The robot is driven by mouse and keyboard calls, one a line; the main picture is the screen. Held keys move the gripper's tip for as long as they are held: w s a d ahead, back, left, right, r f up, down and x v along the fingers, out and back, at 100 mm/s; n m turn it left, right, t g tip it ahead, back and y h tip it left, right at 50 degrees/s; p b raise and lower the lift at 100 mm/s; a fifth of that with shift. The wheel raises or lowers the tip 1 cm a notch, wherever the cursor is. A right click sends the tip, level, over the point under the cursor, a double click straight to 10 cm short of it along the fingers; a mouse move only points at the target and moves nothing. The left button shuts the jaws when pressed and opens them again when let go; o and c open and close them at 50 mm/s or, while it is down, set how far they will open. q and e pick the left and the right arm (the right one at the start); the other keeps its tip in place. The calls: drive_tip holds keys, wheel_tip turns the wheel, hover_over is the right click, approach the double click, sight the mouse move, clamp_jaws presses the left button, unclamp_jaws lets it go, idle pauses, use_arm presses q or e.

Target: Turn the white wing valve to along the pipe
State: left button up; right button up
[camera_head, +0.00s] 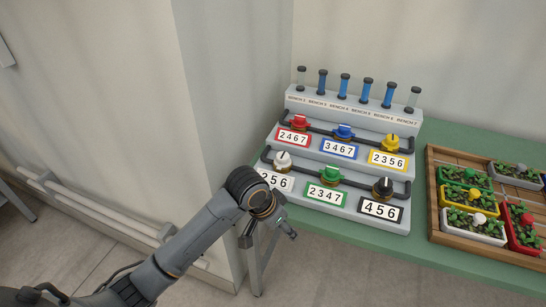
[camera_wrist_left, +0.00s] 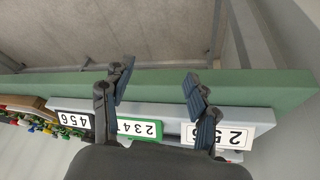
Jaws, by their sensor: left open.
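The white wing valve (camera_head: 283,160) sits at the left end of the lower dark pipe on the stepped grey stand (camera_head: 345,214). Its white number plate (camera_head: 276,180) is below it, partly covered by my arm. In the left wrist view that plate (camera_wrist_left: 229,135) shows upside down behind a finger, and the white valve itself is hidden. My left gripper (camera_head: 268,232) is in front of and below the stand's left end, apart from the valve. In the left wrist view its two fingers (camera_wrist_left: 158,98) are spread wide with nothing between them. My right gripper is in neither view.
Green (camera_head: 331,173) and black (camera_head: 382,187) valves share the lower pipe. Red (camera_head: 300,123), blue (camera_head: 344,131) and yellow (camera_head: 391,143) valves are on the step above. Several glass tubes stand behind. A wooden tray (camera_head: 437,232) of seedling pots is right on the green table (camera_head: 345,248). A wall is left.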

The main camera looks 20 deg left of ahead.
use_arm(q)
drive_tip(key=shift+y, duration=0.3)
drive_tip(key=w+a+r, duration=0.1)
drive_tip(key=w+r, duration=0.3)
drive_tip(key=w, duration=0.1)
drive_tip(key=w+a+r, duration=0.1)
drive_tip(key=w+r, duration=0.1)
drive_tip(key=shift+w+a, duration=0.25)
drive_tip(key=shift+a, duration=0.1)
drive_tip(key=n, duration=0.1)
approach(282, 155)
drive_tip(key=x, duration=0.8)
drive_tip(key=shift+d+f+p, duration=0.15)
drive_tip(key=shift+p, duration=0.15)
drive_tip(key=shift+c, duration=0.5)
drive_tip(key=c, duration=1)
